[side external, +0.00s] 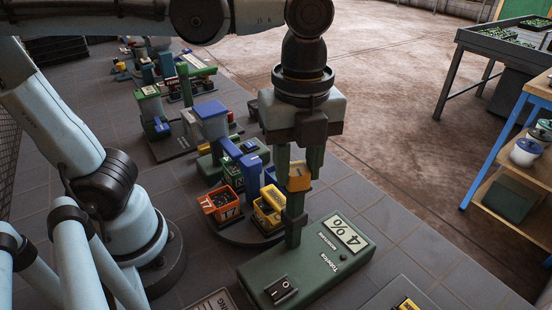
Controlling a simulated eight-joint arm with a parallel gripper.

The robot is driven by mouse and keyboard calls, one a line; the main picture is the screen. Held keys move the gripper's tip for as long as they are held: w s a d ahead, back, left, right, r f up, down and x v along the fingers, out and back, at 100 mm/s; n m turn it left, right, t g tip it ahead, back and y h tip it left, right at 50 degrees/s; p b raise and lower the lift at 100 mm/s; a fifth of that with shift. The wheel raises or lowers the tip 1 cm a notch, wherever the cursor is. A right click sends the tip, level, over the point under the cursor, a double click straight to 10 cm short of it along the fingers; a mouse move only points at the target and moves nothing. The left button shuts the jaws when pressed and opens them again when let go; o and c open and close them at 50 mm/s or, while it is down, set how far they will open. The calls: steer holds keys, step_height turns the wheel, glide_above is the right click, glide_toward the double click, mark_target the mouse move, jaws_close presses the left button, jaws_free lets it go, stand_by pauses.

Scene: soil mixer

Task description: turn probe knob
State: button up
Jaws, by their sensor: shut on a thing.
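The probe unit is a dark green box (310,268) on the tiled floor. At the top of the post is an orange knob (299,179). My gripper (299,172) points down from above, with its two green fingers on either side of the knob. It is shut on the knob; the exact contact is partly hidden by the near finger.
More devices stand behind at the upper left. A shelf (511,160) and plant table (500,45) stand at the right. Floor between is clear.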

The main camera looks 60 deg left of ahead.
mark_target(297, 169)
steer(key=shift+m, duration=0.9)
steer(key=o, duration=1)
steer(key=shift+o, duration=0.2)
steer(key=shift+r, duration=0.1)
step_height(297, 169, up, 12)
